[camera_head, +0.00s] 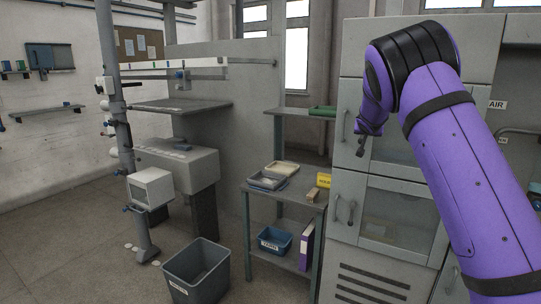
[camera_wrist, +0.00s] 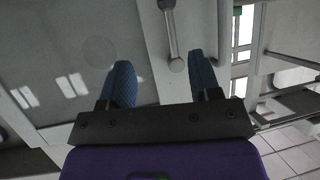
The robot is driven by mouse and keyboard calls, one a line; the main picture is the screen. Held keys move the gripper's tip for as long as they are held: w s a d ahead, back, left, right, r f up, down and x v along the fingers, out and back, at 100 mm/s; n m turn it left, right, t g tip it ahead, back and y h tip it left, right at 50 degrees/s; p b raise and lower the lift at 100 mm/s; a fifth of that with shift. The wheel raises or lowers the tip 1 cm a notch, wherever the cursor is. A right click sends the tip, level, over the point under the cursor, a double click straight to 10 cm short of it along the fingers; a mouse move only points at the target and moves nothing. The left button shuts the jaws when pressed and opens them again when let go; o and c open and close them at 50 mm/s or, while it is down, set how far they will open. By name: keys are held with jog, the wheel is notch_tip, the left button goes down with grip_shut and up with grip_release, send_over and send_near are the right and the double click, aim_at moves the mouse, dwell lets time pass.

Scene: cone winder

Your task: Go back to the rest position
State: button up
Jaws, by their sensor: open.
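My purple arm reaches up from the lower right in the head view and bends at a black joint. My gripper (camera_head: 362,141) hangs from its end, in front of the grey cabinet (camera_head: 352,62) and close to a door handle in the picture. In the wrist view my gripper (camera_wrist: 162,85) shows two blue textured fingers set wide apart. It is open, with nothing between the fingers. A grey cabinet handle (camera_wrist: 171,35) lies beyond the fingertips; I cannot tell how far.
A metal shelf stand (camera_head: 290,196) holds trays (camera_head: 268,180), a yellow box (camera_head: 323,180) and a blue bin (camera_head: 275,241). A grey waste bin (camera_head: 196,272) stands on the floor. The winder machine (camera_head: 178,165) is at left. Floor at lower left is clear.

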jog(key=s+a+r+g+y, duration=0.1)
jog(key=s+r, duration=0.2)
jog(key=s, duration=0.7)
jog(key=s+a+r+g+y, duration=0.1)
jog(key=s+r+g, duration=0.15)
jog(key=s, duration=0.75)
jog(key=s+r+g+y, duration=0.1)
jog(key=s+r, duration=0.3)
jog(key=s, duration=0.6)
jog(key=s+a+f+n, duration=0.1)
jog(key=s+a+f, duration=0.1)
jog(key=s, duration=0.8)
jog(key=s+a+f+n+g+y, duration=0.1)
jog(key=s+a, duration=0.4)
jog(key=s, duration=0.6)
jog(key=s+a+f+n+g+y, duration=0.1)
jog(key=s+a+f+n, duration=0.1)
jog(key=s, duration=0.8)
jog(key=shift+s+a+f+n, duration=0.35)
jog(key=shift+a+n, duration=0.15)
jog(key=shift+a, duration=0.65)
jog(key=shift+w, duration=0.1)
